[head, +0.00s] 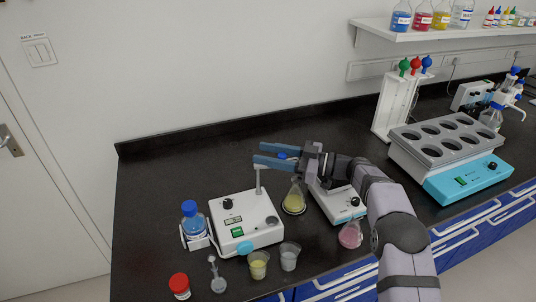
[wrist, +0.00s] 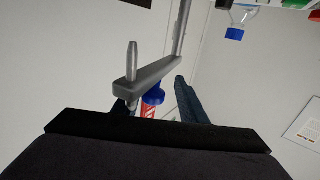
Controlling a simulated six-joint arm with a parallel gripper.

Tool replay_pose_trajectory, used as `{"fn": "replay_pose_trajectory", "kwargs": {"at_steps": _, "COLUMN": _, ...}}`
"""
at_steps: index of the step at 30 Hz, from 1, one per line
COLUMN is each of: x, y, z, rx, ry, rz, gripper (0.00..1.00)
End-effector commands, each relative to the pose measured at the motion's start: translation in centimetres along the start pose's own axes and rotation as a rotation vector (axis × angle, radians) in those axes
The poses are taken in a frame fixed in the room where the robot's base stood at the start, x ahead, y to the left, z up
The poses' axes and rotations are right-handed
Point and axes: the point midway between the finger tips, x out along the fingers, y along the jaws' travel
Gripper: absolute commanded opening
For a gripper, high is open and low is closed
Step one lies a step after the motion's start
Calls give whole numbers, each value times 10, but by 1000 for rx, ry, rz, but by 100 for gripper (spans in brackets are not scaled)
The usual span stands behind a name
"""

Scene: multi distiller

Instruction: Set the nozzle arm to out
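The white distiller (head: 246,222) stands on the black bench, with a green switch, a dark knob and an upright post (head: 258,182). My gripper (head: 259,154) is above and behind the post, its two blue fingers pointing left and apart, so it is open. In the wrist view the grey nozzle arm (wrist: 156,78) runs slantwise from a tall rod (wrist: 182,28) to a pale metal nozzle pin (wrist: 132,60). The nozzle arm's near end lies close to my left finger, partly hidden by the gripper; I cannot tell whether they touch. In the head view I cannot make it out clearly.
A blue-capped bottle (head: 193,222) stands left of the distiller. Two beakers, a red-capped jar (head: 180,286) and a small flask stand in front. A yellow flask (head: 295,198) and a white stirrer (head: 340,202) are to the right. The bench's back left is clear.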

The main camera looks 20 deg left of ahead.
Motion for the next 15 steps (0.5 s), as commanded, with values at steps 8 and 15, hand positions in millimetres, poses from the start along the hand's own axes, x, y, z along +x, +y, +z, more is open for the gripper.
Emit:
{"fn": "replay_pose_trajectory", "kwargs": {"at_steps": 8, "x": -6, "y": 1, "z": 2, "rx": 1, "ry": -2, "rz": 2, "gripper": 38}}
{"fn": "replay_pose_trajectory", "kwargs": {"at_steps": 15, "x": -35, "y": 1, "z": 3, "rx": 0, "ry": -2, "rz": 4, "gripper": 38}}
